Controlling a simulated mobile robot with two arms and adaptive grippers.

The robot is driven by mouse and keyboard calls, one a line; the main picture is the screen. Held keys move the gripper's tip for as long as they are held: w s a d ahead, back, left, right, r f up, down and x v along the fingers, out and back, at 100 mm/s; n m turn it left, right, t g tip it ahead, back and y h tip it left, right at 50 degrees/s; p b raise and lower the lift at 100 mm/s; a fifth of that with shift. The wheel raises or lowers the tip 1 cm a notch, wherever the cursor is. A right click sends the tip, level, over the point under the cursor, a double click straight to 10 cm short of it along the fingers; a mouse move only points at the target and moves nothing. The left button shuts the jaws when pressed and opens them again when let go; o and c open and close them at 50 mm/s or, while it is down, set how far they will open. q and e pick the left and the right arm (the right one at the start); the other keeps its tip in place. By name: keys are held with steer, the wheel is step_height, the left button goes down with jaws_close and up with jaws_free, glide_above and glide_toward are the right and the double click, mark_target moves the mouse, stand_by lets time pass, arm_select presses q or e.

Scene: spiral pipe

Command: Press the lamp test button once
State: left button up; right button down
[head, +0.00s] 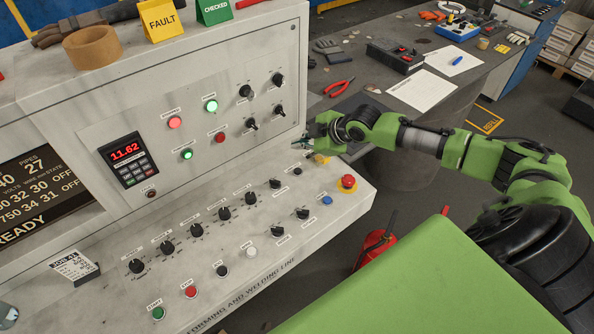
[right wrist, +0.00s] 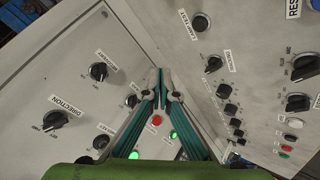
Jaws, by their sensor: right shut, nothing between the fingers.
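The lamp test button is a small black round button (right wrist: 201,22) beside a LAMP TEST label (right wrist: 186,24), at the top of the right wrist view. In the head view the black button (head: 297,171) sits near the right end of the console's sloping desk. My right gripper (head: 299,143) is over that end of the desk, close to the upright panel. In the right wrist view its fingers (right wrist: 161,84) are shut and empty, with the button apart from them, up and to the right. My left gripper is not in view.
The upright panel (head: 210,103) holds knobs and red and green lamps beside my gripper. A red emergency button (head: 348,182) on a yellow base and a blue button (head: 327,201) sit near the black button. A grey workbench (head: 390,95) with tools stands behind.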

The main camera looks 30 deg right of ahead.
mark_target(299, 172)
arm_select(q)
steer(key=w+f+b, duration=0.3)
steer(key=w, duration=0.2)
arm_select(e)
step_height(299, 172, down, 3)
steer(key=shift+f, duration=0.2)
step_height(299, 172, down, 4)
steer(key=b, duration=0.3)
steer(key=shift+f, duration=0.1)
steer(key=shift+f+b, duration=0.35)
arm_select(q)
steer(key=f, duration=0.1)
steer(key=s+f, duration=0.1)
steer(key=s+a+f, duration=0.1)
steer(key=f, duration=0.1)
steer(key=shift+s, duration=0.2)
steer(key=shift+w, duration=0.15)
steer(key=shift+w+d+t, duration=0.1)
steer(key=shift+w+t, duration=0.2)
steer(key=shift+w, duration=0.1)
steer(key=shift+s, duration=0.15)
arm_select(e)
steer(key=shift+f, duration=0.4)
